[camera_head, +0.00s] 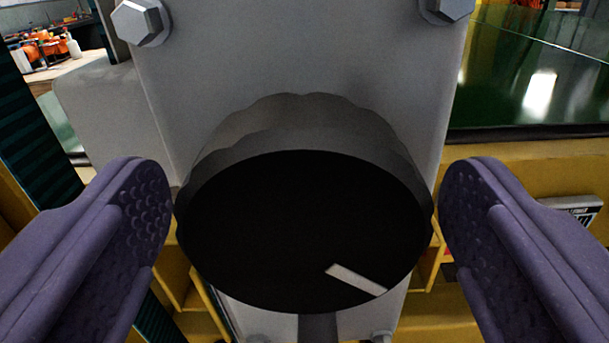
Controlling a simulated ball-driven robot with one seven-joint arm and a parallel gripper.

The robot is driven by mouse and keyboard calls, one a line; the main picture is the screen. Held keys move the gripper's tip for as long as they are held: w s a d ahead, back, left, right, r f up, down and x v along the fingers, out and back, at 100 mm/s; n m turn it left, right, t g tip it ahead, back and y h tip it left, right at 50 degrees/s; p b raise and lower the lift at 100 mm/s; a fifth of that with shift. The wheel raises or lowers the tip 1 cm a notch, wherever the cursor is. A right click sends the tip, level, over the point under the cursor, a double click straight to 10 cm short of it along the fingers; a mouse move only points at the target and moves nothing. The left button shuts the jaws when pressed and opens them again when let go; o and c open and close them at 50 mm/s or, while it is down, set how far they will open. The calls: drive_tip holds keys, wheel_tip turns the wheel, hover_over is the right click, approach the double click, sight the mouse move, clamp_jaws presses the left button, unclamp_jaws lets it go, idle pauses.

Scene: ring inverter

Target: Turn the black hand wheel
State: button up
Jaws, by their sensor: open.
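The black hand wheel (290,220) fills the middle of the view. It is round with a scalloped grey-black rim and a flat black face. A short white mark (356,280) sits on the face at the lower right, pointing toward the edge. The wheel is mounted on a grey metal plate (290,50). My gripper (305,205) is open, with one purple finger on each side of the wheel. The fingertips lie close to the wheel's left and right edges. I cannot tell whether either one touches it.
Hex bolts hold the plate at its upper left (141,20) and upper right (446,10). A yellow frame (520,160) runs behind on the right, below a dark green glossy panel (540,85). A bench with orange items (42,50) stands far off at the upper left.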

drive_tip(key=shift+c, duration=0.2)
drive_tip(key=c, duration=1)
drive_tip(key=shift+m+b, duration=0.3)
drive_tip(key=shift+b, duration=0.15)
drive_tip(key=m+b, duration=0.1)
drive_tip(key=b, duration=0.1)
drive_tip(key=m+b, duration=0.3)
drive_tip(key=b, duration=0.1)
drive_tip(key=shift+f+m, duration=0.25)
drive_tip(key=shift+m, duration=0.05)
drive_tip(key=m+b, duration=0.4)
drive_tip(key=b, duration=0.1)
drive_tip(key=m+b, duration=0.1)
drive_tip(key=b, duration=0.1)
drive_tip(key=shift+r+m+b, duration=0.15)
drive_tip(key=shift+m+b, duration=0.15)
drive_tip(key=shift+m, duration=0.1)
drive_tip(key=shift+r, duration=0.1)
